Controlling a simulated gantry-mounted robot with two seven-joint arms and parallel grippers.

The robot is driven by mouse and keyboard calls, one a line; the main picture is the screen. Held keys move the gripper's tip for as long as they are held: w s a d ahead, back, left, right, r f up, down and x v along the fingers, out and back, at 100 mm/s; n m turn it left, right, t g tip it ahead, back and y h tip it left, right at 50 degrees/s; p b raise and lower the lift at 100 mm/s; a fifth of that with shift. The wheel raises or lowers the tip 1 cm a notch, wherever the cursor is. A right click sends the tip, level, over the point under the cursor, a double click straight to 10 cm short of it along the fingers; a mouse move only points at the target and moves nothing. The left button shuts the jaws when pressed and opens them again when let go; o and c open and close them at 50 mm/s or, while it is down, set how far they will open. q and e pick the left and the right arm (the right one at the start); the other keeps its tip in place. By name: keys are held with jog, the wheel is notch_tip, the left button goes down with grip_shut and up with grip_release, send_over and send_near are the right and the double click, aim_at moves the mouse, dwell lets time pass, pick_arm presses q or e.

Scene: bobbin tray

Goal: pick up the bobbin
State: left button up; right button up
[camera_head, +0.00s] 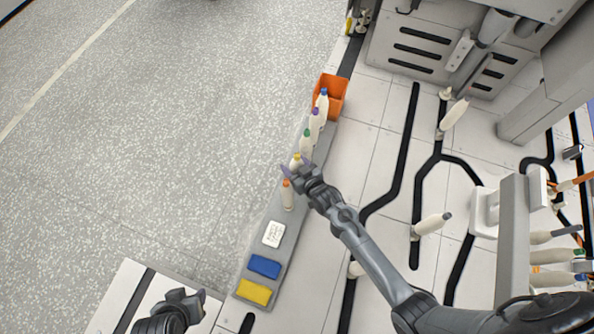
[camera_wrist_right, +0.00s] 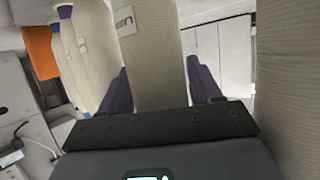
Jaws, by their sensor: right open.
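A row of cream bobbins with coloured tops stands on the long grey tray (camera_head: 262,243): orange (camera_head: 288,197), yellow (camera_head: 296,161), green (camera_head: 306,142), purple (camera_head: 315,121) and blue (camera_head: 322,103). My right gripper (camera_head: 297,171) is at the yellow-topped bobbin, partly covering it. In the right wrist view, a cream bobbin (camera_wrist_right: 155,50) stands between the open fingers of this gripper (camera_wrist_right: 162,84); its top is out of frame. A gap shows on its right side; contact on its left is unclear. My left gripper (camera_head: 186,300) is low at the left, away from the bobbins.
An orange bin (camera_head: 331,97) stands at the tray's far end. A white card (camera_head: 273,234), a blue block (camera_head: 264,267) and a yellow block (camera_head: 254,292) lie at its near end. Neighbouring bobbins stand close on both sides of the right gripper. The grey floor to the left is clear.

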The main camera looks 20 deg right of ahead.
jog(key=shift+c, duration=0.3)
jog(key=c, duration=0.7)
jog(key=shift+r, duration=0.2)
